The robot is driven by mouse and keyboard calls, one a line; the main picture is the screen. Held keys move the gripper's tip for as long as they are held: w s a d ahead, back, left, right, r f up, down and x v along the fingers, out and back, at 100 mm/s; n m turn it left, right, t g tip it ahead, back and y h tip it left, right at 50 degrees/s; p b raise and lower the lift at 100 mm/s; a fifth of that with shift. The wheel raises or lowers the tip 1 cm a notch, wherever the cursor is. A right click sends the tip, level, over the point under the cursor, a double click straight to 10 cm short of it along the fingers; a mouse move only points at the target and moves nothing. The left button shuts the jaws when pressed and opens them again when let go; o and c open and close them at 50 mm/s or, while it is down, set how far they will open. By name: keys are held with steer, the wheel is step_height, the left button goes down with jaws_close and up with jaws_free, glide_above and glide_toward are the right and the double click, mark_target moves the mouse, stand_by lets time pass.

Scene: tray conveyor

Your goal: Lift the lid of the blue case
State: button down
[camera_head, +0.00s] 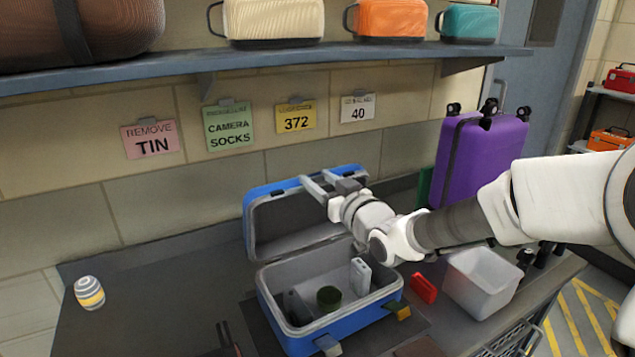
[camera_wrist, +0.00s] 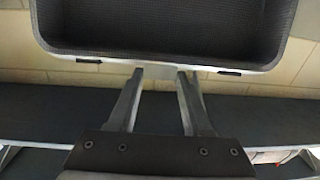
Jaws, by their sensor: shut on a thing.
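The blue case (camera_head: 352,322) stands on the dark bench with its lid (camera_head: 283,225) raised, roughly upright at the back, grey lining showing. My gripper (camera_head: 316,184) is at the lid's upper edge, toward its right side, and is shut on that edge. In the wrist view the lid (camera_wrist: 165,28) fills the top, and the fingertips of my gripper (camera_wrist: 160,74) meet its rim. Inside the open case are a dark green round thing (camera_head: 329,298), a white upright thing (camera_head: 361,276) and a dark thing at the left.
A red object (camera_head: 424,288) and a white bin (camera_head: 484,281) are right of the case; a purple suitcase (camera_head: 478,160) stands behind. A striped jar (camera_head: 89,293) is at far left. A shelf (camera_head: 270,62) with several cases hangs above. Bench between jar and case is mostly clear.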

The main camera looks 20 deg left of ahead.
steer(key=shift+f, duration=0.25)
steer(key=shift+c, duration=1.6)
jaws_free()
steer(key=shift+s+d, duration=0.1)
steer(key=p+v, duration=0.1)
steer(key=v, duration=1.6)
steer(key=shift+r+p, duration=0.3)
steer(key=shift+s, duration=0.1)
